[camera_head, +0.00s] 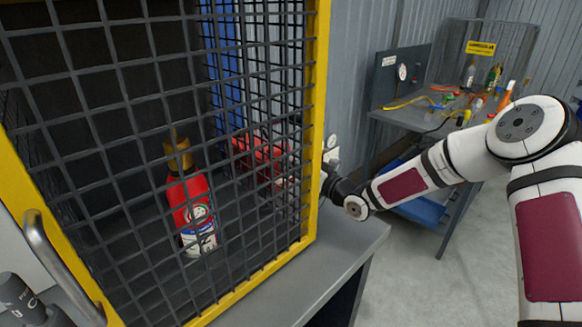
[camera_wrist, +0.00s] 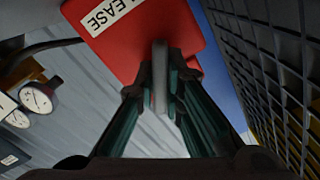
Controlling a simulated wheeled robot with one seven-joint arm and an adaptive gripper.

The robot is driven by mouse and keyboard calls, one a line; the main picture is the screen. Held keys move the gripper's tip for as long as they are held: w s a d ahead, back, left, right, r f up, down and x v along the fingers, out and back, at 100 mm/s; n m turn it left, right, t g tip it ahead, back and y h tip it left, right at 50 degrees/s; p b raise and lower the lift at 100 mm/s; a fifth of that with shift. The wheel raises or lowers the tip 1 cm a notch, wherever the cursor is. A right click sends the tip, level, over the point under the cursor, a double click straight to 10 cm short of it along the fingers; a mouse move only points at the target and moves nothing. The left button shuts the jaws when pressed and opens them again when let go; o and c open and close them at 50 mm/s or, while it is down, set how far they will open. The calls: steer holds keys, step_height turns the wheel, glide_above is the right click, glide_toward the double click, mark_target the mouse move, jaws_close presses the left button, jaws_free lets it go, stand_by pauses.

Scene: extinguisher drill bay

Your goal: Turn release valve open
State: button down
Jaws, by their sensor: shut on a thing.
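The release valve shows in the wrist view as a red plate (camera_wrist: 195,40) with a white label whose visible letters read "EASE", and a grey lever (camera_wrist: 160,75) standing in front of it. My gripper (camera_wrist: 161,85) is shut on this lever, with one dark green finger on each side. In the head view my gripper is mostly hidden behind the cage's right yellow post. A red shape (camera_head: 262,157), which may be the valve's plate, shows there through the mesh. The lever cannot be made out in the head view.
A mesh cage with a yellow frame (camera_head: 316,120) holds a red extinguisher (camera_head: 192,210) standing upright. Its mesh side (camera_wrist: 285,75) runs close along the right in the wrist view. Gauges (camera_wrist: 36,97) are at left there. A cluttered bench (camera_head: 410,118) stands behind my arm.

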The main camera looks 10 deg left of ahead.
steer(key=c, duration=1.7)
jaws_free()
steer(key=v, duration=1.2)
